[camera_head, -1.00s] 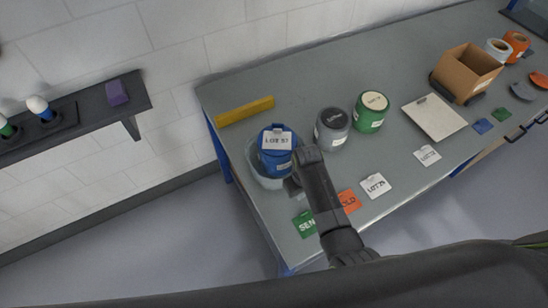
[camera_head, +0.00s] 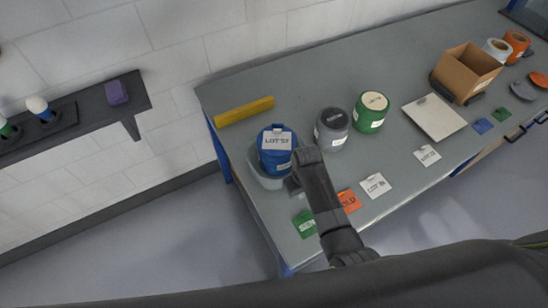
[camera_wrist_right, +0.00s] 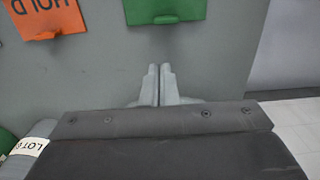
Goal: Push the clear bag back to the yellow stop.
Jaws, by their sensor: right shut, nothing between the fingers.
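My left gripper is not in view.
Green (camera_head: 305,224), orange (camera_head: 349,201) and white (camera_head: 376,186) tags lie along the front. A cardboard box (camera_head: 466,74) is farther right.

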